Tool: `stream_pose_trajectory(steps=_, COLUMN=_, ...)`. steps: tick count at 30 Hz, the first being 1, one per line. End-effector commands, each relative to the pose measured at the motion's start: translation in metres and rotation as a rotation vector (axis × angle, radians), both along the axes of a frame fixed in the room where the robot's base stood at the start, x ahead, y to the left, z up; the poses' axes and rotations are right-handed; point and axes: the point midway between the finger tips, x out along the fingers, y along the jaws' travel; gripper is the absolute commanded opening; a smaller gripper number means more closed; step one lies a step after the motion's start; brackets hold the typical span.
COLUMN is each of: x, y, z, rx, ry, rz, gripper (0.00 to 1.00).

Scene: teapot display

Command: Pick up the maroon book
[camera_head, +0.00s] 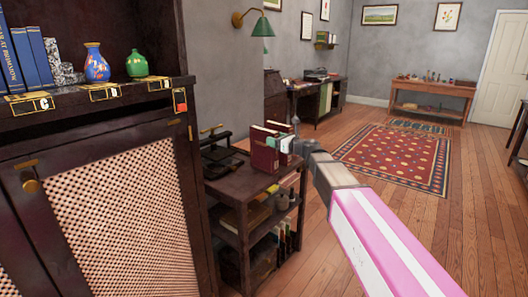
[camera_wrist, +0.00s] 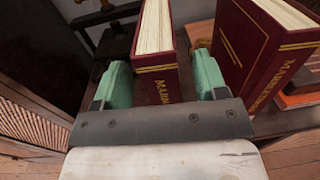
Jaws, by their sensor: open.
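Two maroon books with cream pages and gold spine lettering stand upright on a small dark shelf unit (camera_head: 232,188). In the wrist view, one maroon book (camera_wrist: 160,86) is between my gripper's (camera_wrist: 163,76) two green fingers, with a visible gap toward the right finger; I cannot tell whether the left finger touches it. The other maroon book (camera_wrist: 243,48) stands to the right, outside the fingers. In the head view, a maroon book (camera_head: 264,154) shows at the shelf top's edge, with my gripper (camera_head: 279,143) at it. My gripper is open.
A dark cabinet (camera_head: 90,200) with a woven door stands at left, with vases and blue books on it. A dark press-like object (camera_head: 215,150) sits behind the books on the shelf top. The lower shelves hold other items. Open wooden floor and a red rug (camera_head: 395,155) lie to the right.

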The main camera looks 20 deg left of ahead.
Motion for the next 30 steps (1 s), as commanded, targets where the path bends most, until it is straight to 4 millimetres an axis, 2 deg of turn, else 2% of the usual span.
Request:
stream_pose_trajectory(steps=1, x=0.007, y=0.008, z=0.001, rx=0.0, ry=0.0, rz=0.001, gripper=0.66)
stream_pose_trajectory(steps=5, x=0.013, y=0.023, z=0.0, rx=0.0, ry=0.0, rz=0.002, gripper=0.66)
stream_pose_trajectory(steps=13, x=0.013, y=0.026, z=0.0, rx=0.0, ry=0.0, rz=0.0, gripper=0.66)
stream_pose_trajectory(steps=19, x=0.013, y=0.026, z=0.0, rx=0.0, ry=0.0, rz=0.001, gripper=0.01)
stream_pose_trajectory(steps=30, x=0.013, y=0.026, z=0.002, rx=0.001, ry=0.0, rz=0.001, gripper=0.0)
